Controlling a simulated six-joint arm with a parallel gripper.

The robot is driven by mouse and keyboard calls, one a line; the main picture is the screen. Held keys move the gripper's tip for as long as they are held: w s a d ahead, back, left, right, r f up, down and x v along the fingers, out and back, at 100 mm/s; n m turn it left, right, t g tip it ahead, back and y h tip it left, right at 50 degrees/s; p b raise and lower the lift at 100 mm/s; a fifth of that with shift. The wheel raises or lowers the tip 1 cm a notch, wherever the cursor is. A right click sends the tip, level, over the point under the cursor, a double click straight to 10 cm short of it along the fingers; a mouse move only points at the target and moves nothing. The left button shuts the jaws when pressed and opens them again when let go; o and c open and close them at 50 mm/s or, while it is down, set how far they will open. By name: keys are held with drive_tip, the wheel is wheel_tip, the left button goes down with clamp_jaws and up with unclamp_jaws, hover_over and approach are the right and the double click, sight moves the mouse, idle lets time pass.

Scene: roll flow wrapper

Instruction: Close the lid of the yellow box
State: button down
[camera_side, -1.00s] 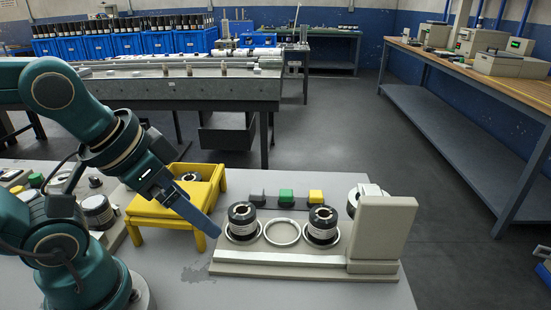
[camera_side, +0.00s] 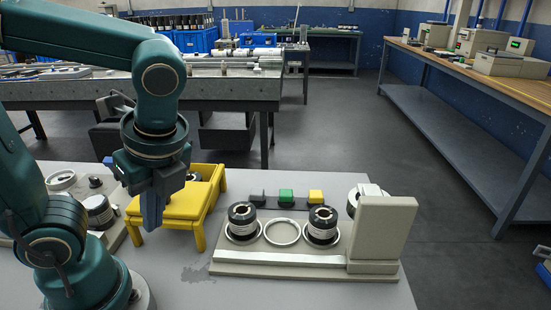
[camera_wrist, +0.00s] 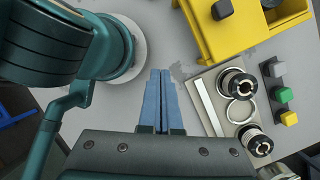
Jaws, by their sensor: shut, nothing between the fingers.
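The yellow box (camera_side: 222,184) stands on the grey table, left of the roll fixture. Its back part is open, and a dark roll (camera_side: 193,176) shows inside. A flat yellow panel (camera_side: 190,208), apparently the lid, lies in front of that opening. In the wrist view the flat panel (camera_wrist: 222,30) and the open part of the box (camera_wrist: 288,20) are at the top right. My gripper (camera_side: 152,226) points down and covers the panel's left part in the side view. Its blue fingers (camera_wrist: 160,74) are shut and empty. In the wrist view the tips are apart from the box.
A beige fixture (camera_side: 275,257) to the right holds two black rolls (camera_side: 242,216) (camera_side: 322,221) and an empty ring (camera_side: 283,232). Grey, green and yellow blocks stand behind it. Another device with a roll (camera_side: 97,209) is at the left. Bare table lies in front of the box.

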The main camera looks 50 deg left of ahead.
drive_tip(key=d+f+m+t+y, duration=0.1)
drive_tip(key=d+f+m+y, duration=0.15)
drive_tip(key=m+y, duration=0.6)
drive_tip(key=d+f+m+t+y, duration=0.15)
drive_tip(key=f+m+y, duration=0.35)
drive_tip(key=m, duration=0.7)
drive_tip(key=w+a+r+y, duration=0.1)
drive_tip(key=w+a, duration=0.2)
drive_tip(key=a, duration=0.9)
drive_tip(key=shift+w+g, duration=0.15)
drive_tip(key=shift+g, duration=0.3)
drive_tip(key=shift+a, duration=0.1)
